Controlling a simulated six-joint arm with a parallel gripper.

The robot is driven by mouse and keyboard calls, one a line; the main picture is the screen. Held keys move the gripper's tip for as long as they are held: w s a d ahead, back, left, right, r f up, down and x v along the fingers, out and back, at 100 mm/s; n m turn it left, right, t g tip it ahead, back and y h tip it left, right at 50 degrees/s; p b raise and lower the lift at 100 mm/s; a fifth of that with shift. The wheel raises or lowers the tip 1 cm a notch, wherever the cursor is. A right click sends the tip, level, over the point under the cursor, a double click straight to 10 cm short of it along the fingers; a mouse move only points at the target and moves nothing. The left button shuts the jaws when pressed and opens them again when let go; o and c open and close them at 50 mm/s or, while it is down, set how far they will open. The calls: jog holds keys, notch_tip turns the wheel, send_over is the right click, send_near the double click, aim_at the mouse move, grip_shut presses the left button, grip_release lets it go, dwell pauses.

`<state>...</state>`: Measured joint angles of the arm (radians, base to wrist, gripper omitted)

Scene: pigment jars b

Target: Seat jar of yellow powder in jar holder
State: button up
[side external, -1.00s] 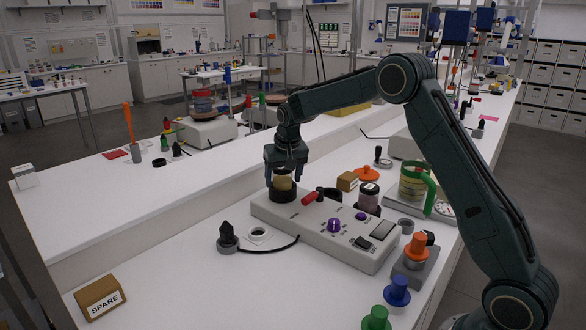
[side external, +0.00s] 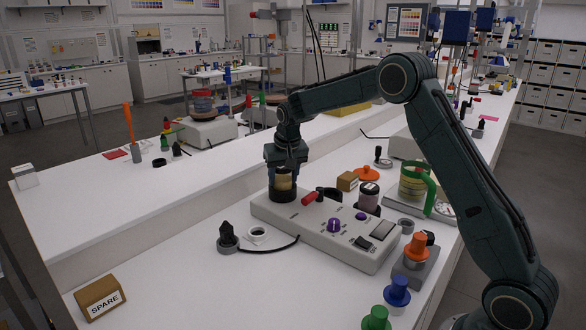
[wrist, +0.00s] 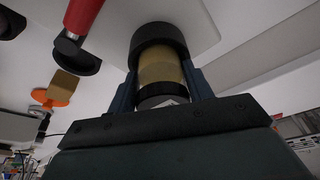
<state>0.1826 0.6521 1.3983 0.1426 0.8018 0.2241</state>
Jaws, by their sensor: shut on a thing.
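The jar of yellow powder (side external: 284,181) is upright at the left end of the white device, its lower end in or at the black jar holder (side external: 282,195). In the wrist view the jar (wrist: 160,68) shows its yellow band between a dark cap and the black holder ring (wrist: 157,38). My gripper (side external: 284,167) is above the holder, shut on the jar. Its two fingers lie on either side of the jar near the cap in the wrist view (wrist: 164,85). The holder hides the jar's lower end, so I cannot tell how deep it sits.
The white device (side external: 325,232) has a red-handled part (side external: 309,198) close to the right of the holder and a purple knob (side external: 334,225). A dark-capped jar (side external: 368,196) and a cardboard block (side external: 347,181) stand behind.

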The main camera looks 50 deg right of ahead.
jog(key=shift+r, duration=0.85)
dwell(0.9)
jog(key=shift+r, duration=1.3)
jog(key=shift+d, duration=0.1)
jog(key=s+d, duration=0.3)
jog(key=d, duration=0.3)
jog(key=s+d, duration=0.4)
jog(key=d, duration=0.3)
jog(key=shift+s+d+f, duration=0.25)
jog(key=shift+d+f, duration=0.05)
jog(key=shift+f, duration=0.2)
jog(key=shift+f, duration=2.65)
jog(key=shift+f, duration=0.9)
